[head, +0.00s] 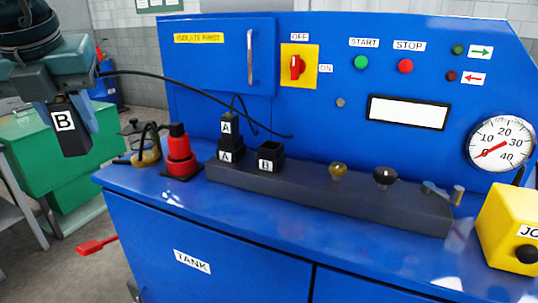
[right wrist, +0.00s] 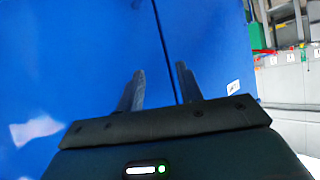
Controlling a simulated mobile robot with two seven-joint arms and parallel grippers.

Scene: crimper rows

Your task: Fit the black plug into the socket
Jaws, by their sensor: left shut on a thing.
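The black plug (head: 72,138) marked B is held in my left gripper (head: 68,108), which is shut on it. It hangs high at the left, apart from the console and left of the sockets. The black socket (head: 269,160) marked B stands on the dark rail, its top opening empty. Beside it, another black plug (head: 228,127) marked A sits in the socket (head: 227,152) marked A. My right gripper (right wrist: 158,85) shows in the right wrist view, its two fingers apart with nothing between them, before a blue surface.
A black cable (head: 200,93) runs from near my left gripper across the panel. On the blue ledge stand a red bottle-like object (head: 180,155) and a brass item (head: 146,158). Knobs (head: 385,177) rise from the rail's right half. A yellow box (head: 508,225) stands far right.

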